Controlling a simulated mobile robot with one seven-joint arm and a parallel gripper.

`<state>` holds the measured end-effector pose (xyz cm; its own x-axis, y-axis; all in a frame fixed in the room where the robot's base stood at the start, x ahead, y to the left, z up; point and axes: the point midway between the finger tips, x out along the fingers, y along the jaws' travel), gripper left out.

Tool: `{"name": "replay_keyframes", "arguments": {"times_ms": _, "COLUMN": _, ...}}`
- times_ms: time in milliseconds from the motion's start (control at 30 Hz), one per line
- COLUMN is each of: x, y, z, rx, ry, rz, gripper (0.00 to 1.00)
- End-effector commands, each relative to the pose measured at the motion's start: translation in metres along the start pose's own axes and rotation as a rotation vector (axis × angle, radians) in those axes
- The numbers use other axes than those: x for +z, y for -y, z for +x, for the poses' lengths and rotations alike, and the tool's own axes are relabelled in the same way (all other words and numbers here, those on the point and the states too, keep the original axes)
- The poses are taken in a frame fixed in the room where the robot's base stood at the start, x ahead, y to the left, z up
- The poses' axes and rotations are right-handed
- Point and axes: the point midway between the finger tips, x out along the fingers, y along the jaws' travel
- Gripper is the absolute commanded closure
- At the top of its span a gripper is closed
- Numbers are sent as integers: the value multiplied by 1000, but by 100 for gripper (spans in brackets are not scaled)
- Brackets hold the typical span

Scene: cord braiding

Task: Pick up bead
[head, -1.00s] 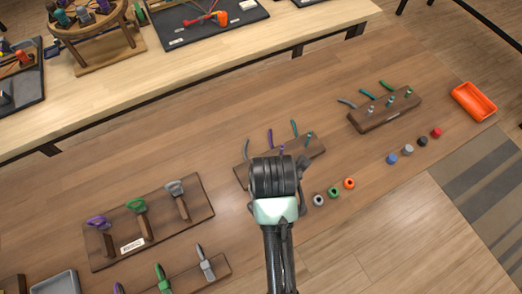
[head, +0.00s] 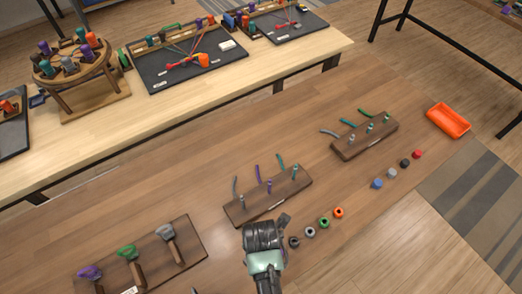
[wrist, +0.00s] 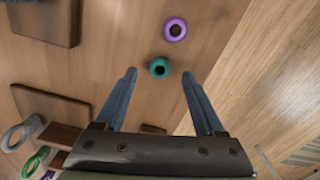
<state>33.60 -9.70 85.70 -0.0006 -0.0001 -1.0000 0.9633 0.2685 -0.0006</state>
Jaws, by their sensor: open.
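My gripper (wrist: 158,73) is open and empty, its two fingers spread wide in the wrist view. A teal ring-shaped bead (wrist: 159,68) shows between the fingertips, apart from both of them. A purple bead (wrist: 175,29) lies just beyond it on the table. In the head view a row of beads lies right of my arm: black (head: 294,242), grey (head: 310,232), green (head: 323,222) and orange (head: 339,212). My arm hides the teal and purple beads there, and the fingers are not clearly visible.
Wooden peg blocks (head: 240,215) and (head: 349,151) stand behind the bead row. Several small caps (head: 377,183) and an orange tray (head: 447,121) lie to the right. A tool rack (head: 192,247) is at the lower left. The table (head: 130,190) is clear behind it.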

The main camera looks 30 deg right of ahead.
Motion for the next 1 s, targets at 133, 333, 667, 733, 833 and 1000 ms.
{"name": "replay_keyframes", "arguments": {"times_ms": 133, "x": 0, "y": 0, "z": 18, "rx": 0, "ry": -1, "rz": 1, "gripper": 29}}
{"name": "replay_keyframes", "arguments": {"times_ms": 333, "x": 0, "y": 0, "z": 22, "rx": 1, "ry": 1, "rz": 0, "gripper": 29}}
{"name": "replay_keyframes", "arguments": {"times_ms": 667, "x": 0, "y": 0, "z": 22, "rx": 1, "ry": 0, "rz": 0, "gripper": 68}}
{"name": "replay_keyframes", "arguments": {"times_ms": 733, "x": 0, "y": 0, "z": 22, "rx": 1, "ry": 0, "rz": 0, "gripper": 81}}
{"name": "replay_keyframes", "arguments": {"times_ms": 833, "x": 0, "y": 0, "z": 22, "rx": 1, "ry": 0, "rz": 0, "gripper": 99}}
{"name": "replay_keyframes", "arguments": {"times_ms": 1000, "x": 0, "y": 0, "z": 22, "rx": 1, "ry": 0, "rz": 0, "gripper": 100}}
